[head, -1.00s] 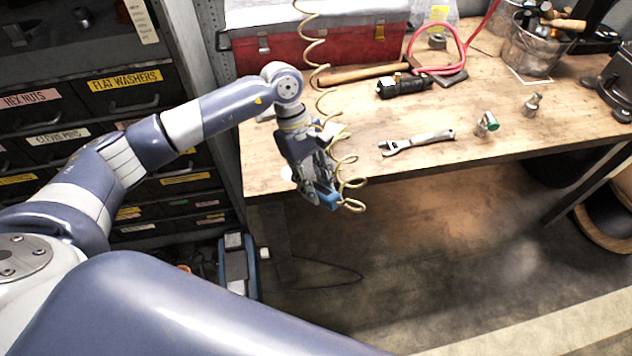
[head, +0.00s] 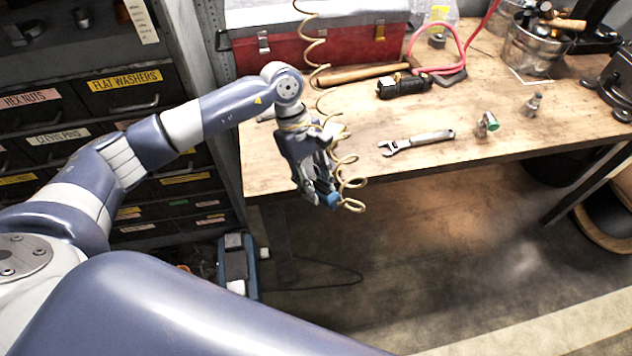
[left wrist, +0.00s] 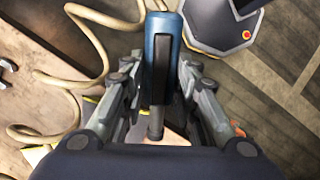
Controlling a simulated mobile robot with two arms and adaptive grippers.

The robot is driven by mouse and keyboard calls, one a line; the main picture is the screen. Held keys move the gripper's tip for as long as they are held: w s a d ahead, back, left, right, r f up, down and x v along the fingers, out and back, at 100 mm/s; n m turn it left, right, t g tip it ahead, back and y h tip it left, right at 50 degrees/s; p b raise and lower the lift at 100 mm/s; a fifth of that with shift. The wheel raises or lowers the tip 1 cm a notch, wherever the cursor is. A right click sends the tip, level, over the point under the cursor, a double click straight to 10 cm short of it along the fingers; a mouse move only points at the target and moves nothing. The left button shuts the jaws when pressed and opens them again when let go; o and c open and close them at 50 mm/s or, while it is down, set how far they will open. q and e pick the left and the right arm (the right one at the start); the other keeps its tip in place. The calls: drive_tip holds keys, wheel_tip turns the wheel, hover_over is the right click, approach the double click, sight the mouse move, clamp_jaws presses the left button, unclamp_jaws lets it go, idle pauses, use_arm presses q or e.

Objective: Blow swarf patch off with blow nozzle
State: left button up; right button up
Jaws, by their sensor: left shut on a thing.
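My left gripper (head: 322,196) hangs just in front of the workbench's front edge at its left end. It is shut on the blue blow nozzle (head: 330,201), whose end shows below the fingers. In the left wrist view the nozzle (left wrist: 163,28), blue with a black strip, stands between the two fingers of the gripper (left wrist: 159,88). A coiled yellowish hose (head: 353,183) runs at the nozzle and up past the gripper. It also loops at the left of the left wrist view (left wrist: 75,88). I cannot make out the swarf patch. My right gripper is not in view.
The wooden workbench (head: 458,107) carries an adjustable wrench (head: 416,141), a black tool (head: 403,87), small metal fittings (head: 487,123), a red toolbox (head: 340,40) and a bucket of tools (head: 535,48). Labelled drawers (head: 125,92) stand at the left. Open floor (head: 420,240) lies in front of the bench.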

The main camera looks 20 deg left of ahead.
use_arm(q)
drive_tip(key=shift+r, duration=0.15)
drive_tip(key=shift+r+p, duration=0.9)
drive_tip(key=shift+r, duration=1.5)
drive_tip(key=shift+s+d+r+m, duration=0.1)
drive_tip(key=shift+s+r+m, duration=0.2)
drive_tip(key=shift+m, duration=0.2)
drive_tip(key=s+a+r+m+g+y+b, duration=0.1)
drive_tip(key=s+r+m+y, duration=0.1)
drive_tip(key=s+m, duration=0.2)
drive_tip(key=s+a+r+m+g+y+b, duration=0.1)
drive_tip(key=s+a+r+m+y, duration=0.1)
drive_tip(key=s+m, duration=0.3)
drive_tip(key=shift+a+r+m+b, duration=0.25)
drive_tip(key=shift+m+b, duration=0.05)
drive_tip(key=shift+m, duration=0.9)
